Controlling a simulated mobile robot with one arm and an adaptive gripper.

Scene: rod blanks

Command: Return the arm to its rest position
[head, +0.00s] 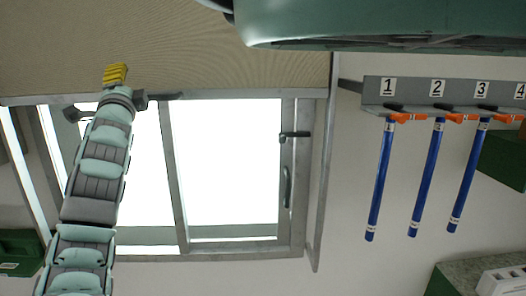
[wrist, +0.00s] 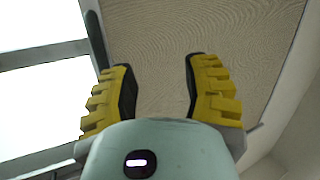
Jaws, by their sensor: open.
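My gripper (head: 116,75) shows at the upper left of the head view, at the end of my raised arm. Its yellow fingertips stand in front of the beige blind above the window. In the wrist view my gripper (wrist: 158,92) has its two yellow-and-black fingers spread apart with nothing between them. Behind the fingers is only the beige surface and part of the bright window. My arm is bent upward from the lower left of the head view, clear of the rack.
A grey rack (head: 440,113) with numbered places holds blue rods (head: 380,180) hanging from orange clips (head: 401,118) at right. The window (head: 225,165) lies behind my arm. A green box (head: 500,155) is at far right, a grey-topped cabinet (head: 465,275) at lower right.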

